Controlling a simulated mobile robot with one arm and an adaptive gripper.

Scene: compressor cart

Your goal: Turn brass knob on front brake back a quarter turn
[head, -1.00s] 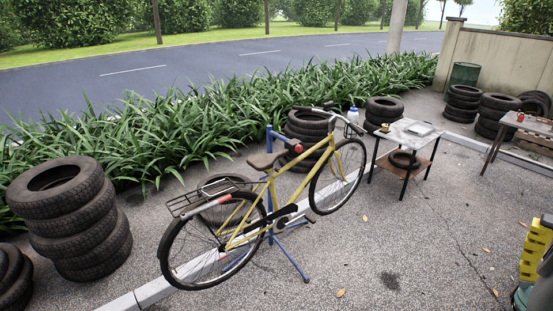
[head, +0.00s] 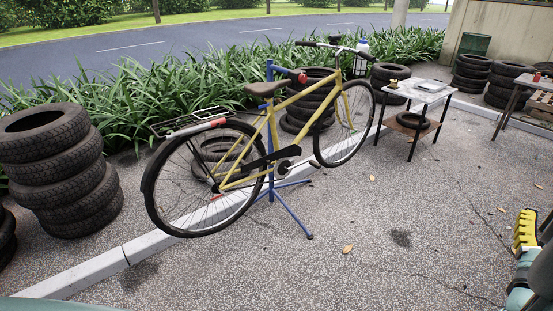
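A yellow bicycle (head: 303,93) hangs in a blue repair stand (head: 292,215) near the middle of the head view. Its front wheel (head: 318,131) points to the right and away from me. The handlebar (head: 320,44) is at the top of the bicycle. The front brake and its brass knob are too small to make out at this distance.
Stacked tyres (head: 62,178) stand at the left, with more behind the bicycle. A small table (head: 432,92) with a tyre on its lower shelf stands at the right. A low kerb (head: 95,270) runs beneath the bicycle. The pavement at front right is mostly clear.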

